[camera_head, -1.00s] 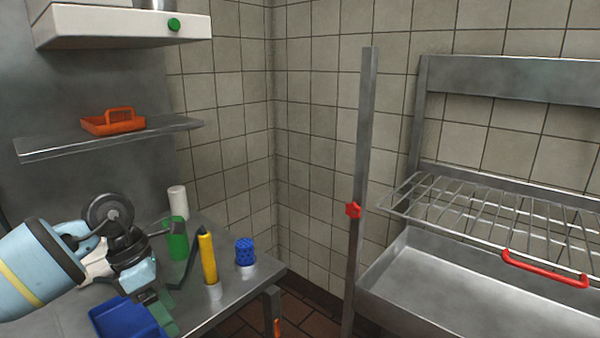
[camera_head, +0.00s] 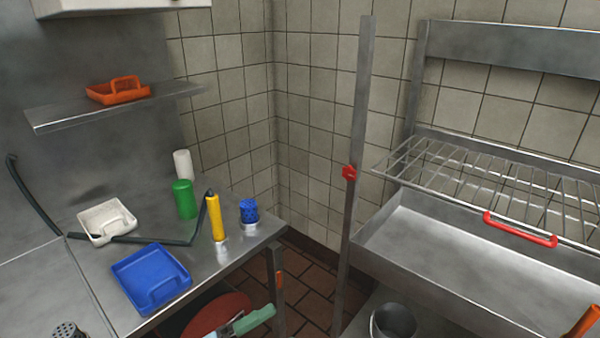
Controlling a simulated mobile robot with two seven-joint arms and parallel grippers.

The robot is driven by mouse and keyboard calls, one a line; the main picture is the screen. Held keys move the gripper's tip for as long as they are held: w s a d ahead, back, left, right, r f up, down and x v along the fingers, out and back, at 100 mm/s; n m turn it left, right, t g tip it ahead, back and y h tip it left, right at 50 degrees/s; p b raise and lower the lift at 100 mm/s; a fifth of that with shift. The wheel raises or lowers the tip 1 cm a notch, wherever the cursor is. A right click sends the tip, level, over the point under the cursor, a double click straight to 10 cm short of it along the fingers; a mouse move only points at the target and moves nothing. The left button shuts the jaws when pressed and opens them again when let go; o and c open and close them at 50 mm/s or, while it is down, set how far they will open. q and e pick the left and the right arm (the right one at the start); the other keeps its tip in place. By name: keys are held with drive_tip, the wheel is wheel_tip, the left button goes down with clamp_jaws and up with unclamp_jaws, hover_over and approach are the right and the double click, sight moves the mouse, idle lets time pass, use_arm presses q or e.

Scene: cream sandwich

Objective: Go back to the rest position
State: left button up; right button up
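Neither my left nor my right gripper shows for certain in the head view. No arm link of mine is clearly visible over the steel table (camera_head: 95,281). On the table lie a blue tray (camera_head: 150,275) and a white tray (camera_head: 106,217). A white cylinder (camera_head: 183,164), a green cylinder (camera_head: 185,199), a yellow bottle (camera_head: 215,217) and a blue perforated cup (camera_head: 248,210) stand near its back and right side.
A dark bent bar (camera_head: 150,240) crosses the table. An orange caddy (camera_head: 118,91) sits on the wall shelf (camera_head: 75,115). Below the table are a red round thing (camera_head: 212,315) and a green-handled thing (camera_head: 252,320). A wire rack (camera_head: 480,190) hangs above the sink (camera_head: 450,245) on the right.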

use_arm(q)
drive_tip(key=s+a+f+n+t+y+p, duration=0.1)
drive_tip(key=s+a+f+n+t+y, duration=0.1)
drive_tip(key=s+a+f+n+y, duration=0.65)
drive_tip(key=s+a+f+n+t+y+p, duration=0.1)
drive_tip(key=s+a+f+n+y, duration=0.35)
drive_tip(key=f+n, duration=0.65)
drive_tip(key=s+a+f+n+g+y, duration=0.1)
drive_tip(key=s+n+g+y, duration=0.1)
drive_tip(key=s, duration=0.4)
drive_tip(key=s+a+f+n+g+y, duration=0.1)
drive_tip(key=s+f+n+g, duration=0.1)
drive_tip(key=s, duration=0.5)
drive_tip(key=shift+a+f+n+y+p, duration=0.15)
drive_tip(key=shift+n+y+p, duration=0.3)
drive_tip(key=shift+n, duration=0.4)
use_arm(e)
drive_tip(key=shift+t, duration=0.6)
drive_tip(key=w+r, duration=0.1)
drive_tip(key=r, duration=0.1)
drive_tip(key=w+r, duration=0.2)
drive_tip(key=shift+w+d+r, duration=0.15)
drive_tip(key=shift+w+r, duration=0.1)
